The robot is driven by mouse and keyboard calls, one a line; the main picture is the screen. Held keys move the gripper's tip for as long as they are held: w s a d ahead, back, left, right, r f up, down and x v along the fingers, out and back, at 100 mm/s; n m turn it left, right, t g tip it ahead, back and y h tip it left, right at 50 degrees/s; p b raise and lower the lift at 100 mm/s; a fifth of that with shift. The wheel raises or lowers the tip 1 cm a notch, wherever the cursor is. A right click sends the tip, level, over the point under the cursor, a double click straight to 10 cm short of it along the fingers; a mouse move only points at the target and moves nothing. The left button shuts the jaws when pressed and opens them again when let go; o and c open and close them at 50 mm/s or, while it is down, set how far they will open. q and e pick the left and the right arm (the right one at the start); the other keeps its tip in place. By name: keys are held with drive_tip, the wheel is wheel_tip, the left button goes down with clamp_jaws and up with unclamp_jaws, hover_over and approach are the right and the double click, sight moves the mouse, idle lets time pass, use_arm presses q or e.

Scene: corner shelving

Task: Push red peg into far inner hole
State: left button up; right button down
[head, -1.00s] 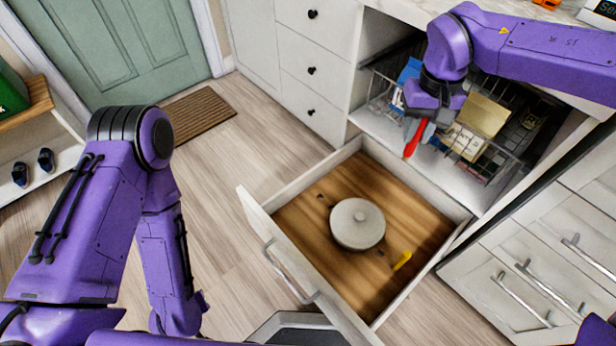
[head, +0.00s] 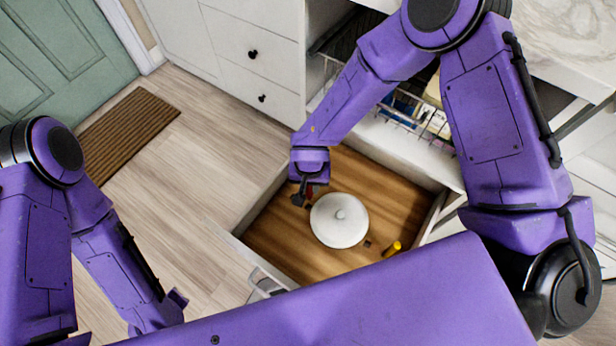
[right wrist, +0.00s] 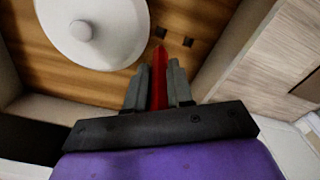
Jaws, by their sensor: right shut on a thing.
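My right gripper (head: 308,193) is shut on the red peg (head: 311,188) above the open wooden-bottomed drawer (head: 277,235). In the right wrist view the red peg (right wrist: 159,75) sits between the two grey fingers and its tip points toward the drawer floor. Two small dark square holes, a left hole (right wrist: 160,32) and a right hole (right wrist: 188,42), lie just beyond the tip. The peg appears apart from both holes. In the head view the gripper hides these holes. My left arm shows at the left, but its gripper fingers do not show.
A round white lidded object (head: 339,221) stands in the drawer, close beside my right gripper. A yellow peg (head: 392,249) is to its right, near another dark hole (head: 367,244). Drawer walls bound the space. A wire rack (head: 415,118) stands behind.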

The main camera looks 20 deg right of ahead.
sight(309, 194)
drive_tip(key=shift+w, duration=0.1)
drive_tip(key=shift+a+r+p, duration=0.1)
drive_tip(key=shift+r+p, duration=0.05)
drive_tip(key=shift+p, duration=0.3)
drive_tip(key=shift+r+p, duration=0.2)
drive_tip(key=shift+p, duration=0.3)
wheel_tip(309, 194, down, 5)
drive_tip(key=b, duration=0.3)
drive_tip(key=shift+f+b, duration=0.4)
drive_tip(key=shift+f, duration=0.3)
drive_tip(key=shift+p, duration=0.45)
drive_tip(key=shift+r, duration=0.1)
